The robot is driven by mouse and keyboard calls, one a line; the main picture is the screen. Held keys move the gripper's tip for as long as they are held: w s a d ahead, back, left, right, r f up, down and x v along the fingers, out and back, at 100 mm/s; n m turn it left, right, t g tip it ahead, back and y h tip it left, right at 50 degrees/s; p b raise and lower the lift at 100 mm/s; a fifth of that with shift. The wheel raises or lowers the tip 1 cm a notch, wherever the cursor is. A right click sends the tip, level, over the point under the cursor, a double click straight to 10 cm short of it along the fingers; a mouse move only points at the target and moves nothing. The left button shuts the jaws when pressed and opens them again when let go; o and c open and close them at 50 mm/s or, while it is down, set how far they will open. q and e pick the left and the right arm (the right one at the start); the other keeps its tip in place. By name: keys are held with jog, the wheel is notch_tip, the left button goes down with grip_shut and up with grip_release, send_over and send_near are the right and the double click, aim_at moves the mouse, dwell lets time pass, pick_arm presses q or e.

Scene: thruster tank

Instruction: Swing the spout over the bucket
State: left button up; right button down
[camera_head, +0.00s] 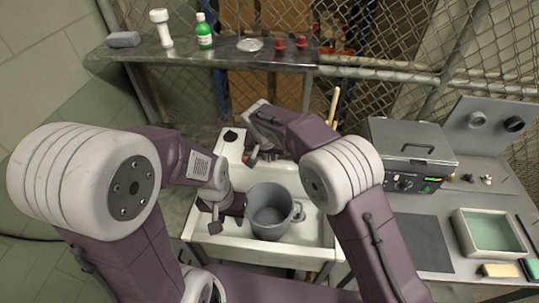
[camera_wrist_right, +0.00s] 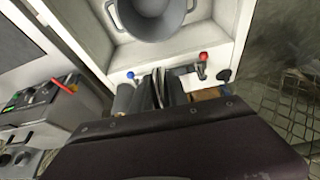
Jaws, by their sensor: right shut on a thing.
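The grey bucket (camera_head: 268,226) stands upright in the white sink (camera_head: 312,232), with its open top facing up. It also shows at the top of the right wrist view (camera_wrist_right: 152,28). My right gripper (camera_wrist_right: 160,90) is at the tap on the sink's back ledge, between the blue knob (camera_wrist_right: 130,75) and the red knob (camera_wrist_right: 203,56). It is shut on what seems to be the spout, mostly hidden by the fingers. In the head view my right arm partly covers the tap. My left gripper (camera_head: 233,204) is beside the bucket's left side; its jaw opening is unclear.
A shelf (camera_head: 225,56) at the back holds a green bottle (camera_head: 204,30) and small items. A lidded metal appliance (camera_head: 412,150) stands right of the sink. A tray (camera_head: 490,232) lies at the far right. A wire fence closes the back.

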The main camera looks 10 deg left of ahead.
jog(key=shift+r, duration=0.15)
jog(key=c, duration=1.3)
grip_release()
jog(key=shift+w, duration=0.1)
jog(key=shift+r, duration=0.2)
jog(key=b+v, duration=0.1)
jog(key=v, duration=0.7)
jog(key=shift+r+b, duration=0.2)
jog(key=shift+b, duration=0.2)
jog(key=shift+a, duration=0.1)
